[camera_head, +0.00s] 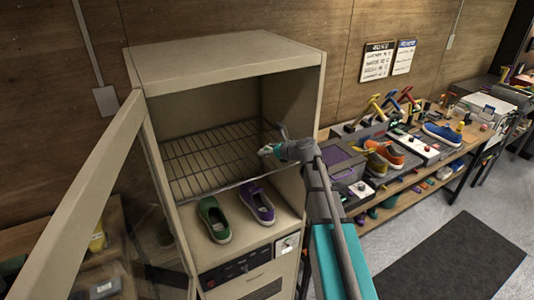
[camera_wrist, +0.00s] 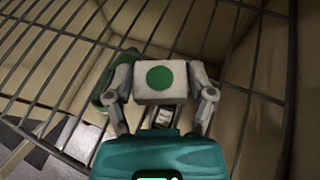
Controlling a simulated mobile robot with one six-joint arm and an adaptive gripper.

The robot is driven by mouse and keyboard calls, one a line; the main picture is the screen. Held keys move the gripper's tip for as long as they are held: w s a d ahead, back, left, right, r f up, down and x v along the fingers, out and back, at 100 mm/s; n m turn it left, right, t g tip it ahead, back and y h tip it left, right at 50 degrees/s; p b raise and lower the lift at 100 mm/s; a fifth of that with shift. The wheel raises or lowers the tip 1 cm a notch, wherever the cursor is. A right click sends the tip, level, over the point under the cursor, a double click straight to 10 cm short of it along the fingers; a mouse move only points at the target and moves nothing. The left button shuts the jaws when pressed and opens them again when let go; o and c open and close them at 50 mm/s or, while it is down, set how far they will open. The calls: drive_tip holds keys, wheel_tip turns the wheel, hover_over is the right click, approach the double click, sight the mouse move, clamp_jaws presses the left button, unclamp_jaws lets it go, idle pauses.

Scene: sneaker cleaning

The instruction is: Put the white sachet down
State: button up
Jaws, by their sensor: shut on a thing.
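The white sachet (camera_wrist: 160,96), marked with a green dot, is between the two fingers of my gripper (camera_wrist: 162,84) in the wrist view. My gripper is shut on it. In the head view my gripper (camera_head: 268,150) reaches into the open cabinet (camera_head: 225,58), over the right part of the wire rack (camera_head: 205,158). The sachet is too small or hidden there to make out. In the wrist view, rack bars (camera_wrist: 55,62) spread around the gripper. I cannot tell if the sachet touches the rack.
A green sneaker (camera_head: 214,218) and a purple sneaker (camera_head: 258,205) stand on the cabinet floor below the rack. The cabinet door (camera_head: 92,190) hangs open at the left. A workbench (camera_head: 455,153) with shoes and tools runs to the right. The rack's left part is clear.

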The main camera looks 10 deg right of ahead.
drive_tip(key=shift+f, duration=0.1)
drive_tip(key=o, duration=1)
drive_tip(key=shift+r, duration=0.2)
drive_tip(key=shift+s+d+r, duration=0.1)
drive_tip(key=shift+s+d, duration=0.15)
drive_tip(key=p+v, duration=0.4)
drive_tip(key=v, duration=0.5)
drive_tip(key=shift+s+d+r, duration=0.15)
drive_tip(key=shift+s+r, duration=0.05)
drive_tip(key=shift+s, duration=0.05)
drive_tip(key=shift+p+v, duration=0.3)
drive_tip(key=shift+v, duration=0.55)
drive_tip(key=shift+f, duration=0.1)
